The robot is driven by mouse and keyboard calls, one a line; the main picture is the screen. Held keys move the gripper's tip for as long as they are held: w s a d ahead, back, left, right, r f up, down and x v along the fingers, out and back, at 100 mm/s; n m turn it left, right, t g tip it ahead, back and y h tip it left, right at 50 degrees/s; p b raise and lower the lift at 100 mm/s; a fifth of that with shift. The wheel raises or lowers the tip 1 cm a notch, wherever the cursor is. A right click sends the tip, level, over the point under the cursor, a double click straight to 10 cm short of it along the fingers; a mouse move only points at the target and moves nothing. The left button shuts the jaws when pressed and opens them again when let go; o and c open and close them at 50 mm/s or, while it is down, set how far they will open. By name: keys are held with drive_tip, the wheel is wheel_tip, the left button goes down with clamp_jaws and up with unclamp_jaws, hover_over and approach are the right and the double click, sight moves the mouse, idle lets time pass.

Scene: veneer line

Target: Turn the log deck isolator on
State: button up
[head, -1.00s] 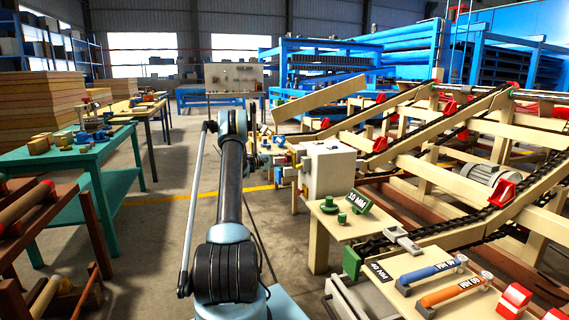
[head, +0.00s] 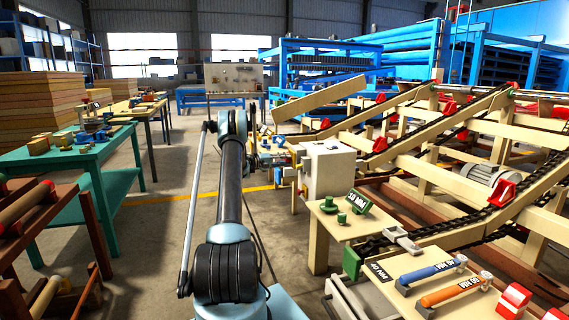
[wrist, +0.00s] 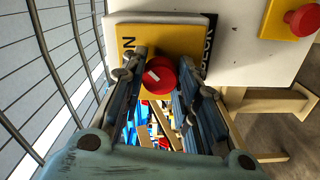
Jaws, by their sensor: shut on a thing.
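The isolator has a red rotary knob (wrist: 160,76) with a white mark, on a yellow plate (wrist: 165,40) on a pale panel. In the wrist view the blue fingers of my gripper (wrist: 163,84) stand on either side of the knob and are shut on it. The white mark looks slanted. The knob is hard to make out there.
A red mushroom button on a yellow base (wrist: 302,20) sits near the knob. The log deck's sloping beams and chains (head: 470,170) fill the right. A green table (head: 75,155) stands left, with open floor between.

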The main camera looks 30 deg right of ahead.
drive_tip(key=shift+f, duration=0.15)
drive_tip(key=o, duration=1.1)
drive_tip(key=shift+w+a, duration=0.1)
drive_tip(key=v, duration=1.2)
